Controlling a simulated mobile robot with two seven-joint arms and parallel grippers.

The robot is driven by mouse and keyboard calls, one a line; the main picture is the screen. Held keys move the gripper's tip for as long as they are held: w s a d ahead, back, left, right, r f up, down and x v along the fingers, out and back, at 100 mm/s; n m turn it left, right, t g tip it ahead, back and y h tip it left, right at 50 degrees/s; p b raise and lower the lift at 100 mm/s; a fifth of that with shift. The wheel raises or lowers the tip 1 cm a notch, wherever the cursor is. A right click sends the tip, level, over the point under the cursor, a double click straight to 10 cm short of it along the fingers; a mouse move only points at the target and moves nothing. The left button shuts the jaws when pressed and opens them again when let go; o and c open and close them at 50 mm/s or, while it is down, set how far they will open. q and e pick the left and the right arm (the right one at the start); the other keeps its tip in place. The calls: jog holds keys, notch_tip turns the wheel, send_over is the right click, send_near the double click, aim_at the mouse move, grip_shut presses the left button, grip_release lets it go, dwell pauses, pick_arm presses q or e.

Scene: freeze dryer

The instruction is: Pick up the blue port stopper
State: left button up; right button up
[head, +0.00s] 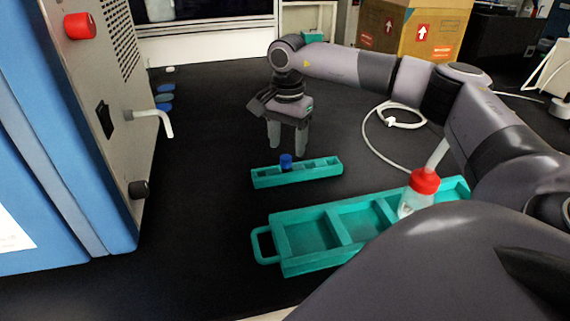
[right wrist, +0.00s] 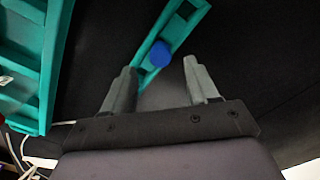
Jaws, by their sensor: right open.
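The blue port stopper (head: 286,161) stands upright in the small teal rack (head: 268,179), toward its left part. My right gripper (head: 287,145) is open and empty, with its fingers pointing down above and slightly behind the small rack. In the right wrist view, the blue stopper (right wrist: 158,53) shows beyond the open right fingertips (right wrist: 160,80), roughly between them and apart from both. The small rack (right wrist: 185,24) runs diagonally behind it. My left gripper is not in view.
A larger teal tray (head: 284,242) with a bottle with a red cap (head: 425,180) stands in front. The blue and grey freeze dryer (head: 80,130) is on the left, with a white spout (head: 150,115). A white cable (head: 372,142) lies to the right. The black bench is clear behind the small rack.

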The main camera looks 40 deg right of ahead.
aim_at(286, 156)
jog(key=f, duration=0.4)
jog(key=shift+a+f, duration=0.2)
jog(key=shift+f, duration=0.1)
grip_shut()
jog(key=shift+r, duration=0.1)
notch_tip(286, 156, up, 20)
jog(key=p, duration=0.1)
dwell(0.3)
